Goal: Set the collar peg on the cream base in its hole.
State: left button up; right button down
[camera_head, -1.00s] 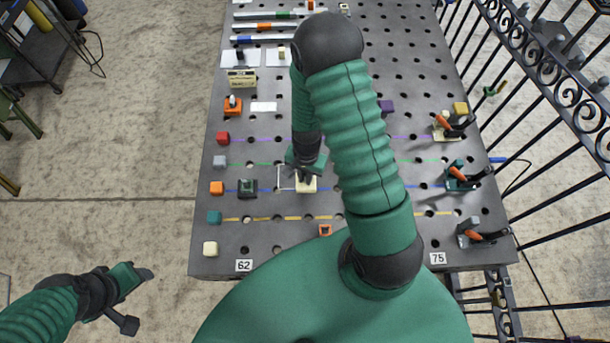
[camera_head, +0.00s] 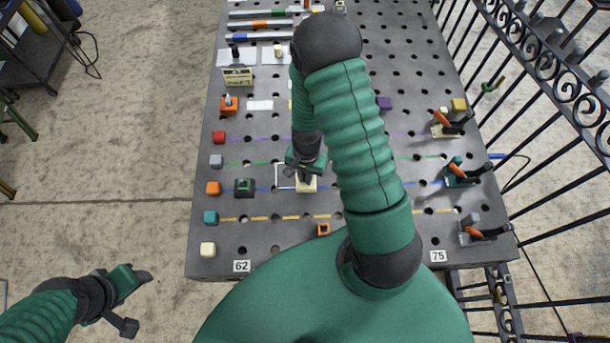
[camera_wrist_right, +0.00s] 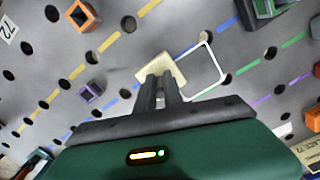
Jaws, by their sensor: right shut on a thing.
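The cream base (camera_head: 307,186) is a small pale block on the dark perforated table, at the fingertips of my right gripper (camera_head: 305,172). In the right wrist view the cream base (camera_wrist_right: 160,68) lies at the tips of the dark fingers (camera_wrist_right: 160,88). The right gripper is shut, and the collar peg is hidden between its fingers. The hole under the block is hidden too. A white square outline (camera_head: 285,177) lies right beside the block on the blue line. My left gripper (camera_head: 138,298) is open and empty, off the table at lower left.
A dark green block (camera_head: 245,188) sits left of the outline. An orange square ring (camera_head: 323,230) lies nearer the front edge. Coloured cubes line the left edge, and clamps with orange handles (camera_head: 462,172) stand along the right. A railing runs beyond the right edge.

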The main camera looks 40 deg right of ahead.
jog(key=shift+f+b, duration=1)
jog(key=shift+f, duration=0.3)
jog(key=c, duration=1.4)
grip_release()
jog(key=r, duration=1.6)
jog(key=shift+w+d+r, duration=0.15)
jog(key=shift+d+r, duration=0.05)
jog(key=shift+r, duration=0.2)
jog(key=a+f+n+t+b, duration=0.1)
jog(key=a+n+b, duration=0.1)
jog(key=a+n, duration=0.1)
jog(key=s+a+f+n+t+b, duration=0.1)
jog(key=a+f+n+b, duration=0.1)
jog(key=a+n+b, duration=0.1)
jog(key=a+f+n+b, duration=0.1)
jog(key=a+n+b, duration=0.1)
jog(key=a+n, duration=0.3)
jog(key=shift+s+f+n+t+b, duration=0.15)
jog(key=shift+s+n+t+b, duration=0.2)
jog(key=shift+n, duration=0.45)
